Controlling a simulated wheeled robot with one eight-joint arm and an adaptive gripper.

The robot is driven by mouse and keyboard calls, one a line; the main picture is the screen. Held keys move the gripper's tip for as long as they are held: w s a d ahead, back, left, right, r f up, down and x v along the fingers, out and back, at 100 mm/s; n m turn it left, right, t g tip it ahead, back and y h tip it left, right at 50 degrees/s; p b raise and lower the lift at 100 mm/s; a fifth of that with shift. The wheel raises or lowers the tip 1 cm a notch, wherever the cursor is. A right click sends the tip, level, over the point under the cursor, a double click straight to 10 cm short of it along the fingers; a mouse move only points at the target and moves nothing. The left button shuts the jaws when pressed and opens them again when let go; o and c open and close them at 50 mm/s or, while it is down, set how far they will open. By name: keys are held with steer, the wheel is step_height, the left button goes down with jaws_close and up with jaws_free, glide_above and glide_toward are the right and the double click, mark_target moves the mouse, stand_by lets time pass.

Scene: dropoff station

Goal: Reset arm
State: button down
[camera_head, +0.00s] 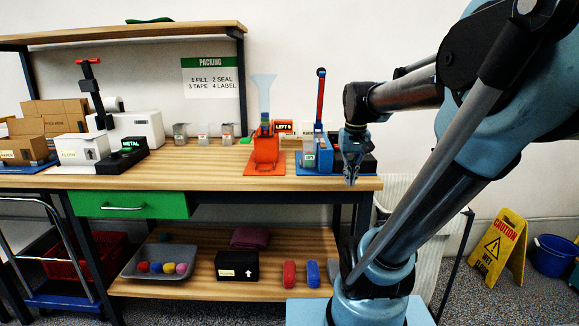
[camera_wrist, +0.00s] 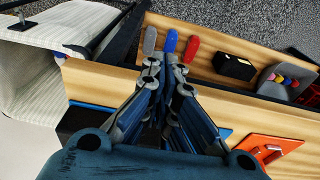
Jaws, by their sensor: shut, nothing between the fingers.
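My gripper (camera_head: 351,178) hangs pointing down at the right end of the packing table (camera_head: 215,168), in front of a black box-like device on a blue mat. In the wrist view my gripper (camera_wrist: 166,62) is shut, its fingertips close together with nothing between them. My arm comes in from the right side of the head view and bends at the elbow above the table end. The wrist view looks down past the table edge toward the lower shelf.
An orange stand (camera_head: 266,150) and a blue stand (camera_head: 312,156) are left of my gripper. The lower shelf (camera_head: 190,287) holds a grey tray (camera_head: 135,264), a black box (camera_head: 238,265), and red and blue items. A yellow caution sign (camera_head: 497,247) and blue bucket (camera_head: 553,256) stand right.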

steer(key=s+f, duration=1.2)
steer(key=f, duration=0.2)
steer(key=shift+s+f+t, duration=0.2)
steer(key=shift+s+t, duration=0.05)
steer(key=shift+t, duration=0.15)
steer(key=shift+r, duration=0.1)
step_height(320, 180, up, 44)
steer(key=f+g, duration=0.1)
steer(key=g, duration=0.1)
glide_above(335, 146)
steer(key=shift+w+r, duration=0.15)
steer(key=shift+r, duration=0.1)
step_height(335, 146, down, 24)
steer(key=shift+f, duration=0.1)
